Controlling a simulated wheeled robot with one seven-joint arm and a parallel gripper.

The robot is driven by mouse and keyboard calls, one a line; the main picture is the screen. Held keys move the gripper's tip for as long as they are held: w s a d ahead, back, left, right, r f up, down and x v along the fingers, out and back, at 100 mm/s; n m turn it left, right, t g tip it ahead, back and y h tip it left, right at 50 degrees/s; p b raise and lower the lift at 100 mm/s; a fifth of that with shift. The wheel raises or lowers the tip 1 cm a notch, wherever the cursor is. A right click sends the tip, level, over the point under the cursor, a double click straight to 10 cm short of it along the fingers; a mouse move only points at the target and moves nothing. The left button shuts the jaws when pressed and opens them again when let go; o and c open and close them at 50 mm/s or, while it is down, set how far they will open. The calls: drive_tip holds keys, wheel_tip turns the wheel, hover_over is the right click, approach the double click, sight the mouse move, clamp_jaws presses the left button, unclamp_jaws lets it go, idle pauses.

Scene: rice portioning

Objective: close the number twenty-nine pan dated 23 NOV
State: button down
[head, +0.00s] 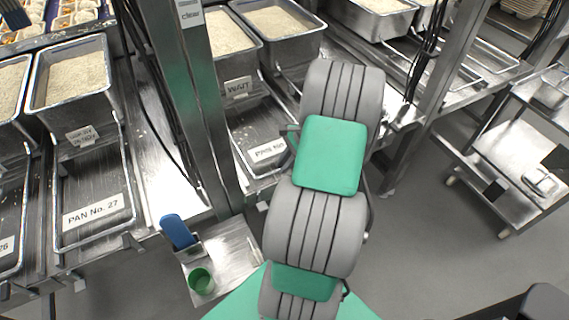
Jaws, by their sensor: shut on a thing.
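My arm rises through the middle of the head view. Its end and my gripper are hidden behind its own grey and green links, so what the gripper touches does not show. No label reading 29 or 23 NOV can be made out. A steel tray labelled PAN No. 27 (93,214) is at the left. Another steel tray (247,121) is just left of my arm, its label partly covered and its number unclear. Rice-filled pans stand behind these trays, one at the left (75,112) and another (281,48) beside my arm, with its small label unclear.
A steel post (203,100) stands between the trays. A small shelf (232,247) in front of it holds a blue item (178,231) and a green cup (202,281). A steel cart (517,150) stands at the right. Grey floor (433,235) is clear between it and my arm.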

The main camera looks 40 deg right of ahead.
idle(0.4)
drive_tip(key=shift+w+d+r+p, duration=0.1)
drive_tip(key=shift+w+d+p, duration=0.15)
drive_tip(key=shift+w, duration=0.5)
drive_tip(key=shift+w+d+r+p, duration=0.1)
drive_tip(key=shift+w+d+p, duration=0.15)
drive_tip(key=shift+w, duration=0.5)
drive_tip(key=c, duration=1.5)
unclamp_jaws()
drive_tip(key=shift+w+f, duration=0.1)
drive_tip(key=shift+o, duration=0.5)
drive_tip(key=v, duration=0.7)
drive_tip(key=shift+s+r, duration=0.25)
drive_tip(key=shift+r, duration=0.1)
drive_tip(key=shift+d, duration=0.1)
